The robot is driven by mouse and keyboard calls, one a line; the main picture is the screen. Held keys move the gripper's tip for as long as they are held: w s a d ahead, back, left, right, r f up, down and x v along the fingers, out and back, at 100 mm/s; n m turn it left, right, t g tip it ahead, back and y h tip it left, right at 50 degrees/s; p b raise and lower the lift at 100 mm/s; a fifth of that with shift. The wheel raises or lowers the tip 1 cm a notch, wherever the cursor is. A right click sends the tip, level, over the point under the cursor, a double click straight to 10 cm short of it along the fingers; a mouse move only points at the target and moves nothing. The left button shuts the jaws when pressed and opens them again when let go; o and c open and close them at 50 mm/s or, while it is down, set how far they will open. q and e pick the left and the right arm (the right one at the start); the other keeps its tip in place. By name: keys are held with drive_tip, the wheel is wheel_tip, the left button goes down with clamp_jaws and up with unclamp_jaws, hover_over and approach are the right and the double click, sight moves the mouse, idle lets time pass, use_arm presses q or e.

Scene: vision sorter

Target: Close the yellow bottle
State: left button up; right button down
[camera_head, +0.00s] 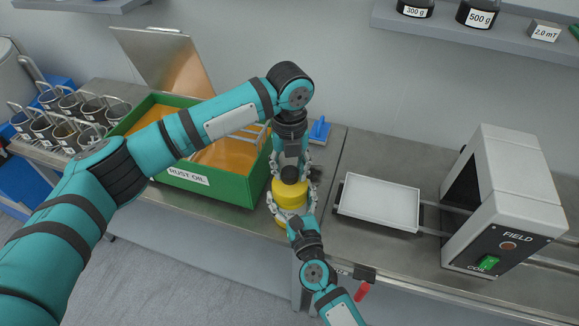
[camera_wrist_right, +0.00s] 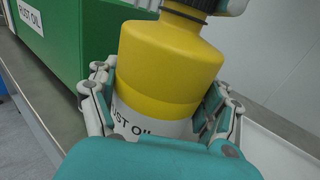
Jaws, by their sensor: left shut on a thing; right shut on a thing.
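The yellow bottle (camera_head: 291,192) stands at the front edge of the bench, right of the green bin. In the right wrist view the bottle (camera_wrist_right: 165,60) fills the middle, with a white label on its lower body. My right gripper (camera_head: 288,214) is shut around the bottle's lower body, one finger on each side (camera_wrist_right: 155,105). My left gripper (camera_head: 291,170) comes straight down over the bottle's neck and is shut on a small dark piece at its top, apparently the cap. The gripper mostly hides this piece, so I cannot tell how it sits on the neck.
The green bin (camera_head: 222,187) labelled RUST OIL, with orange liquid and a raised lid (camera_head: 165,60), is just left. A white tray (camera_head: 378,204) and a grey FIELD device (camera_head: 505,200) stand right. Several labelled cups in a rack (camera_head: 65,120) are far left.

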use_arm(q)
drive_tip(key=m, duration=0.7)
drive_tip(key=shift+w, duration=0.1)
drive_tip(key=m, duration=0.5)
drive_tip(key=o, duration=0.7)
drive_tip(key=shift+o, duration=0.2)
drive_tip(key=shift+r, duration=2.3)
drive_tip(key=shift+c, duration=0.4)
